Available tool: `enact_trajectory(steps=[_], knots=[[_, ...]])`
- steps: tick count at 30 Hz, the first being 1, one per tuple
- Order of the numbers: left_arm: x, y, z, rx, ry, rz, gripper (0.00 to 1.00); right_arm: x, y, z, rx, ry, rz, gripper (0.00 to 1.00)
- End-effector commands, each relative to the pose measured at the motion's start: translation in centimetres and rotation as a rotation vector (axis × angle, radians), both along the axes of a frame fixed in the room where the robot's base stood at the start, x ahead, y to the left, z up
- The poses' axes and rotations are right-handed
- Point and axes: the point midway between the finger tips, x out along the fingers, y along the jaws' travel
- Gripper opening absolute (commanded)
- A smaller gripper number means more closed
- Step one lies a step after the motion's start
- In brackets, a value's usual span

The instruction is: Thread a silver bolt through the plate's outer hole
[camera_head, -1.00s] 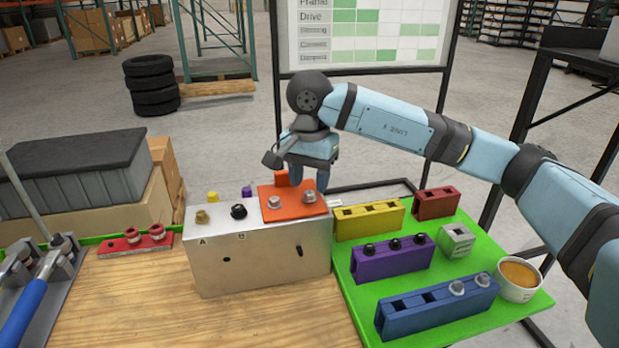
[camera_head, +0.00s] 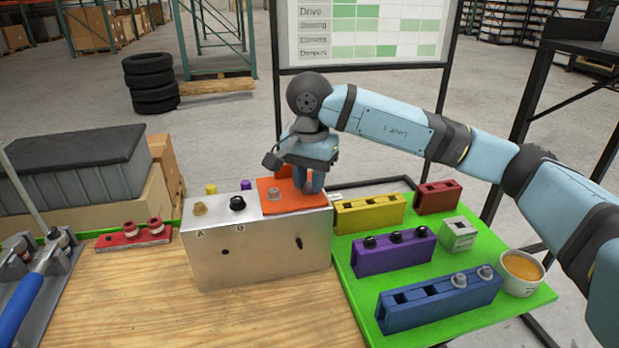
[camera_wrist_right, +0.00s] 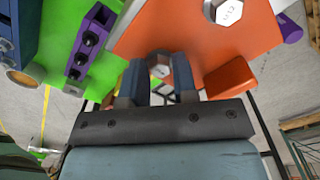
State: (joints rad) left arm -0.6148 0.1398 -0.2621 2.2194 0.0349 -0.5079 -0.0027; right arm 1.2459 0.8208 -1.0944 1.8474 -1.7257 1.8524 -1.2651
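The orange plate (camera_head: 284,204) lies on top of the silver metal fixture block (camera_head: 262,252). A silver bolt (camera_head: 275,194) stands in the plate's left part, and its hex head also shows in the right wrist view (camera_wrist_right: 228,10). My right gripper (camera_head: 312,187) points down at the plate's right part. In the right wrist view its two fingers (camera_wrist_right: 160,72) flank a second silver bolt (camera_wrist_right: 160,64) and appear closed against its head. The fingers hide this bolt in the head view, and its shank and hole are hidden. My left gripper is not in view.
The green mat (camera_head: 420,265) at right carries a blue holder (camera_head: 420,305) with two silver bolts, purple (camera_head: 390,257), yellow (camera_head: 368,217) and red holders, a grey block and a white cup (camera_head: 520,275). A brass piece and black knob stand left of the plate.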

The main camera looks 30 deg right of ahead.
Motion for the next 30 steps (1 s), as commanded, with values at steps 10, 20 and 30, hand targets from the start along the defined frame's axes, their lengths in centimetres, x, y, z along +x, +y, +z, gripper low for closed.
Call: enact_trajectory(steps=[10,20,30], knots=[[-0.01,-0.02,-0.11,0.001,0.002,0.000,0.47,0.00,-0.01,-0.01,0.000,0.000,-0.017,0.00],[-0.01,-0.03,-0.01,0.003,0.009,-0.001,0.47,0.01,-0.01,-0.08,0.001,0.001,-0.482,0.00],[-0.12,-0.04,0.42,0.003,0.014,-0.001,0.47,0.04,-0.02,-0.34,0.000,0.000,-0.937,0.00]])
